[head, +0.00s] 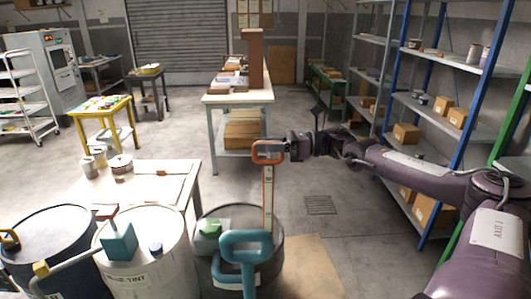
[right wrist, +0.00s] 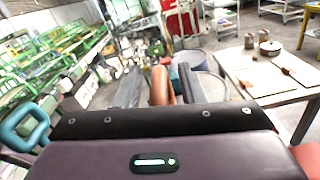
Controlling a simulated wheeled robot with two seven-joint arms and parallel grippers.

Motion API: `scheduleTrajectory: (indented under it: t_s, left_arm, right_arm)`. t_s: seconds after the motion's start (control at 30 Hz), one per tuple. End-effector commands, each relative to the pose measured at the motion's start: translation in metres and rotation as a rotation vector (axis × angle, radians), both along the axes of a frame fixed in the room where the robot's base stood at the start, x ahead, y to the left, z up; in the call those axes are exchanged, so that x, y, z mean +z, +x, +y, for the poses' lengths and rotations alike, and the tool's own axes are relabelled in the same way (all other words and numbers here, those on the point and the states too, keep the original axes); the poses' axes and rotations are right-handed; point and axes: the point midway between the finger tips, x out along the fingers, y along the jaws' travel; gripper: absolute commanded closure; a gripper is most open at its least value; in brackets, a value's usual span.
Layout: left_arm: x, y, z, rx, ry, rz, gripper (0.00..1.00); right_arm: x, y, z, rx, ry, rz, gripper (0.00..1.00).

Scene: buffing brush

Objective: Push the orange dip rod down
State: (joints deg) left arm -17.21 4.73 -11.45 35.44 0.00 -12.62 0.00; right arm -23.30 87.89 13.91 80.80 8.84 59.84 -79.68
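The orange dip rod stands upright in the dark drum (head: 272,280) at the front, its orange loop handle (head: 268,146) well above the rim and its pale, orange-edged shaft (head: 268,195) running down into the drum. My right gripper (head: 284,149) is at the handle's right side, level with it. In the right wrist view the orange handle (right wrist: 160,85) lies between my two spread fingers (right wrist: 158,92), with a gap showing on the left side. Whether a finger touches it on the right is unclear. My left gripper is not in view.
A teal handle (head: 243,248) stands in front of the orange rod. A white drum (head: 150,260) and another dark drum (head: 45,245) stand to the left, behind them a white table (head: 150,185) with cans. Shelves (head: 430,110) line the right; the floor beside the drum is clear.

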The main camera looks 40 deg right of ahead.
Motion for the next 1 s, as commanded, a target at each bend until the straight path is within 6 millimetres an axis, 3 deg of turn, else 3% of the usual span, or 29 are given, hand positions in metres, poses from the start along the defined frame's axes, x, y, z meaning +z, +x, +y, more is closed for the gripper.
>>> scheduleTrajectory:
  t_s: [0.3, 0.6, 1.0]
  left_arm:
    - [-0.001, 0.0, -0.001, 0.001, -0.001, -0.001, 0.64]
    - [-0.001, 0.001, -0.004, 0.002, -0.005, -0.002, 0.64]
    - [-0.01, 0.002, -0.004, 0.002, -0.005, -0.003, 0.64]
  right_arm:
    - [0.001, 0.001, 0.001, -0.001, 0.0, 0.001, 0.64]
    - [0.0, 0.001, 0.001, -0.001, 0.0, 0.001, 1.0]
    - [-0.009, 0.001, 0.001, 0.0, 0.002, 0.002, 1.0]
